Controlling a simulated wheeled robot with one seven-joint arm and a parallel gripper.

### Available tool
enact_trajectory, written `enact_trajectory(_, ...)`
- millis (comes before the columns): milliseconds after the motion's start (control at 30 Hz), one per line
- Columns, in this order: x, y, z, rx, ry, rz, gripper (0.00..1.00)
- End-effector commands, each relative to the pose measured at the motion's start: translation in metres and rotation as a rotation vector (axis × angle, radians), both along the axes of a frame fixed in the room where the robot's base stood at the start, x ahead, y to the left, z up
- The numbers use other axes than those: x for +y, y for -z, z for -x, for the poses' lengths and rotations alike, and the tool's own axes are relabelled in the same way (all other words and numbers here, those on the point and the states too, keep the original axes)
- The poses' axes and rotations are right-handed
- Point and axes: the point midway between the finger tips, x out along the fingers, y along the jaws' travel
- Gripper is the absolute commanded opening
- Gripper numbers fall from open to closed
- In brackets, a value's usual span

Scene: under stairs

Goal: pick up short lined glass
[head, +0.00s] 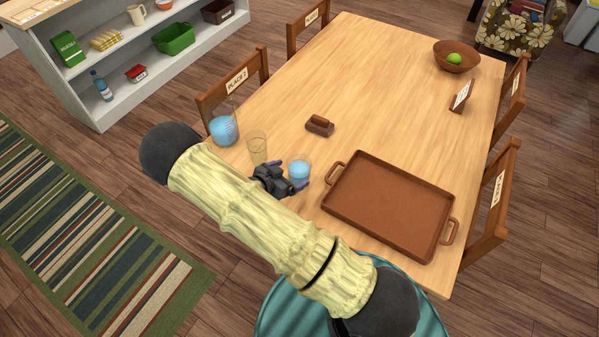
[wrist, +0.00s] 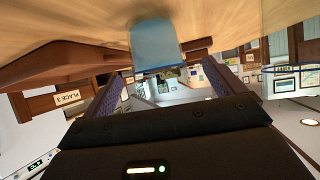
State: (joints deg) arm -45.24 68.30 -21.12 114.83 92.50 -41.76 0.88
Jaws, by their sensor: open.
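A short glass (head: 299,168) with light blue contents stands upright near the table's front left edge. Lines on it are too small to make out. My gripper (head: 291,174) is open at the glass's near side, with one purple finger towards each side of it. In the wrist view, the glass (wrist: 154,45) appears upside down, ahead of and between the open fingers (wrist: 168,70). I cannot tell whether either finger touches it. A taller, narrow clear glass (head: 257,146) stands just left of my gripper.
A jug with blue liquid (head: 223,128) stands further left. A brown tray (head: 388,205) lies close on the right, and a small brown block-shaped object (head: 319,125) sits behind. A bowl (head: 457,57) holds a green fruit. The table's middle is clear.

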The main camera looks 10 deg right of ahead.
Motion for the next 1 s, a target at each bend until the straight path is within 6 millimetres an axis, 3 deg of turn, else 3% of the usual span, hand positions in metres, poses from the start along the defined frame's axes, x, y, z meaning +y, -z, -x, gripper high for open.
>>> enact_trajectory(233, -0.006, 0.003, -0.003, 0.001, 0.000, 0.001, 0.94)
enact_trajectory(600, -0.038, 0.024, -0.022, -0.001, 0.000, 0.000, 0.94)
enact_trajectory(1000, -0.039, 0.025, -0.023, -0.001, 0.000, -0.001, 0.94)
